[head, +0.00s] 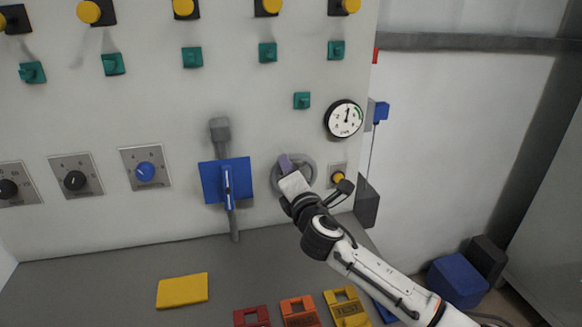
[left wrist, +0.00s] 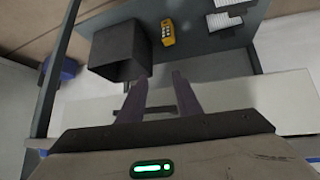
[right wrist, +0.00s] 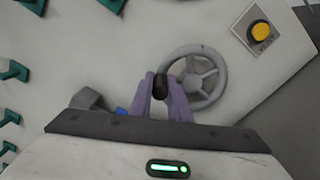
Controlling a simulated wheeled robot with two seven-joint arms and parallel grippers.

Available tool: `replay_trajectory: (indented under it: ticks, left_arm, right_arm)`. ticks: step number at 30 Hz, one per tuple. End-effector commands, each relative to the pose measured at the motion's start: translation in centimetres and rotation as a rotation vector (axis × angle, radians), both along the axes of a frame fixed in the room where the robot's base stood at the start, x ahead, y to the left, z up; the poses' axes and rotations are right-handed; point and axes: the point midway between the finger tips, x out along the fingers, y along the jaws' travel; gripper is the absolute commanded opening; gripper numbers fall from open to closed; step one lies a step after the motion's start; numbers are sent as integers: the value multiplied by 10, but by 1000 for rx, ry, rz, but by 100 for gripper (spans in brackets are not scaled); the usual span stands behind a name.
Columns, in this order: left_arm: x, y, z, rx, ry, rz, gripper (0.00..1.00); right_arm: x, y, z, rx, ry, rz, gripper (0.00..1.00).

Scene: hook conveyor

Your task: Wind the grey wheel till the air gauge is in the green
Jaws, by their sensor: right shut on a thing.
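The grey wheel (head: 307,172) is mounted on the pale panel, right of the blue lever plate; the right wrist view shows its spokes and rim (right wrist: 205,62). My right gripper (head: 286,165) is shut on the wheel's black crank knob (right wrist: 160,87), at the rim's left side. The round white air gauge (head: 343,119) is above and right of the wheel. Its needle points about straight up, and a green band lies at the dial's upper right, clockwise of the needle. My left gripper (left wrist: 160,98) is open with nothing between its fingers; it is outside the head view.
A yellow button (head: 338,178) sits just right of the wheel, close to my right wrist. The blue lever plate (head: 224,180) is to its left. A yellow pad (head: 182,291) and coloured tags (head: 300,312) lie on the grey shelf. A dark open bin (left wrist: 120,52) shows in the left wrist view.

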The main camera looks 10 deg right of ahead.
Motion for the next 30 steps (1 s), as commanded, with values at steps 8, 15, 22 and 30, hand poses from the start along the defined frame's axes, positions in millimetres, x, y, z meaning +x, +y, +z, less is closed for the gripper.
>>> replay_trajectory:
  ticks: [8, 15, 22, 30]
  left_arm:
    - [0, 0, 0, 0, 0, 0, 31]
    - [0, 0, 0, 0, 0, 0, 31]
    - [0, 0, 0, 0, 0, 0, 31]
    - [0, 0, 0, 0, 0, 0, 31]
  right_arm:
    - [0, 2, 0, -28, -2, 0, 0]
    - [0, 2, 0, -27, -2, 2, 0]
    - [0, 2, 0, -26, -1, 1, 35]
    - [-2, 2, -1, -25, -1, 1, 35]
